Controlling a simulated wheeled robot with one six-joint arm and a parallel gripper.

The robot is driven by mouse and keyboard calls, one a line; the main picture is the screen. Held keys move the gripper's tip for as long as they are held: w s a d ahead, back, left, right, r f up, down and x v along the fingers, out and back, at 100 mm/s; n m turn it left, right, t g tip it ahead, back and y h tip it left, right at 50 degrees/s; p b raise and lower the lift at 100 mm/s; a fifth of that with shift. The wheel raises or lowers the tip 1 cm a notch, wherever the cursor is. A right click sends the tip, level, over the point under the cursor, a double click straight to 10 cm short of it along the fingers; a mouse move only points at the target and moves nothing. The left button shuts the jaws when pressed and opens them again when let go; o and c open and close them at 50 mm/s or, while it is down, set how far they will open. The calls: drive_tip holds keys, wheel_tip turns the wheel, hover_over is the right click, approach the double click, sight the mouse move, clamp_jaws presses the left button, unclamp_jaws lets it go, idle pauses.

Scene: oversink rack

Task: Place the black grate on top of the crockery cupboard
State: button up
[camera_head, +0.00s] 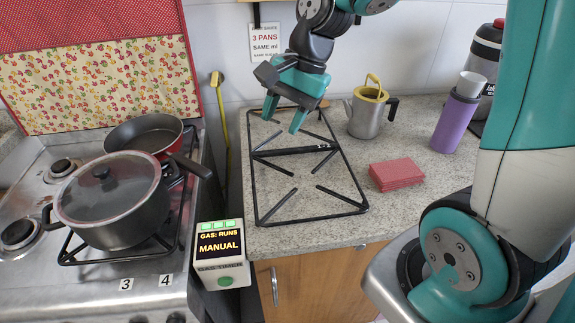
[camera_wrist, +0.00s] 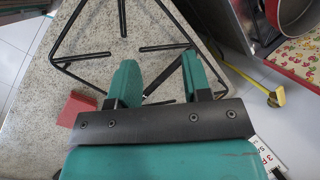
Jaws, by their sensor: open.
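The black grate (camera_head: 295,151) lies flat on the speckled counter, a rectangular frame with short inward bars. My gripper (camera_head: 284,113) is open and empty, pointing down over the grate's far part. In the wrist view, the grate (camera_wrist: 82,57) lies beyond my two teal fingers (camera_wrist: 160,65), and its middle bar runs between them. I cannot tell from these views how far the fingertips are above the bar. No crockery cupboard can be made out for certain; a wooden front (camera_head: 320,280) shows under the counter.
A metal watering can (camera_head: 367,113), a red napkin stack (camera_head: 397,174) and a purple bottle (camera_head: 455,120) stand right of the grate. Left are a stove with a lidded pot (camera_head: 110,200) and red pan (camera_head: 145,134), and a timer box (camera_head: 220,252). A yellow-handled tool (camera_head: 221,105) leans by the wall.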

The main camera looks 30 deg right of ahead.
drive_tip(key=s+a+r+n, duration=0.1)
drive_tip(key=s+a+n, duration=0.4)
drive_tip(key=s+n, duration=0.3)
drive_tip(key=s+a+r+n+g, duration=0.1)
drive_tip(key=s+a+n, duration=0.3)
drive_tip(key=s+n, duration=0.4)
drive_tip(key=shift+s+a+r+n, duration=0.25)
drive_tip(key=shift+a+r+n, duration=0.15)
drive_tip(key=shift+r+n, duration=0.45)
